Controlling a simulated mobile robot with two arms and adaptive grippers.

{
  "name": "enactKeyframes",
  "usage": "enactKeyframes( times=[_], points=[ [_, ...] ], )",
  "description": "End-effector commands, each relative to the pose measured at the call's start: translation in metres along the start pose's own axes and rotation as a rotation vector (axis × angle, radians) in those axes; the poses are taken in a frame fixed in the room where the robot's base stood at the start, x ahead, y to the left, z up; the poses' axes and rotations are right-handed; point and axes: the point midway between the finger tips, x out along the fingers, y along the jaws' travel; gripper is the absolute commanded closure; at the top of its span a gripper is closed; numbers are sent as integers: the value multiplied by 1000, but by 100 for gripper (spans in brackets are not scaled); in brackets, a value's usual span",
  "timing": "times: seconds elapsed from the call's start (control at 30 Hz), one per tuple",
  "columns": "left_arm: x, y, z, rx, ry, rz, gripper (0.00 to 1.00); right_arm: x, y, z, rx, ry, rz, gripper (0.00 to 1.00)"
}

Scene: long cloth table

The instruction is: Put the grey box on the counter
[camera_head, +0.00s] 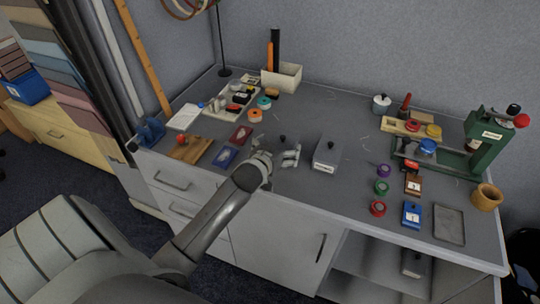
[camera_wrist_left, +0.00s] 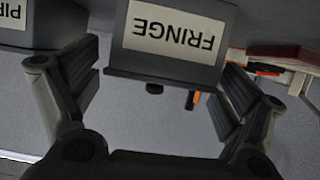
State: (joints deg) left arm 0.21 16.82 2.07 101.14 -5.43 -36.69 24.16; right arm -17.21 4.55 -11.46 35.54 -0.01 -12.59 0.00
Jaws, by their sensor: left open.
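A grey box labelled FRINGE (camera_wrist_left: 172,72) sits between the open fingers of my left gripper (camera_wrist_left: 158,95) in the left wrist view, which appears upside down. A dark knob shows on it. In the head view my left gripper (camera_head: 290,157) is low over the counter (camera_head: 300,110); little of this box shows beyond it, apart from its dark knob (camera_head: 282,138). A second grey box (camera_head: 327,154), with a white label and a dark knob, stands just right of the gripper. It also shows at the edge of the left wrist view (camera_wrist_left: 25,30). My right gripper is not in view.
A grey box (camera_head: 415,263) lies on the open shelf under the counter. Blue and red cards (camera_head: 240,136) and a wooden board (camera_head: 190,148) lie left of the gripper. Round colored containers (camera_head: 382,187) and a green press (camera_head: 485,140) stand right. The counter's back middle is clear.

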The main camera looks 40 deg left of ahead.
Motion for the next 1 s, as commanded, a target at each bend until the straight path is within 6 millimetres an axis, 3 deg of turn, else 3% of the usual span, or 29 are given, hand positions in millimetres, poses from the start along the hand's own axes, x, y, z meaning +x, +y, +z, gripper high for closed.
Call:
enactKeyframes(
  times=[0.5,0.7,1.0],
  points=[
    [-83,0,1,0,0,0,6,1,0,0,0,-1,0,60],
    [-96,0,0,0,0,0,6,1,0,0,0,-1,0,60],
    [-98,0,0,0,0,0,6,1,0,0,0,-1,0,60]
  ],
)
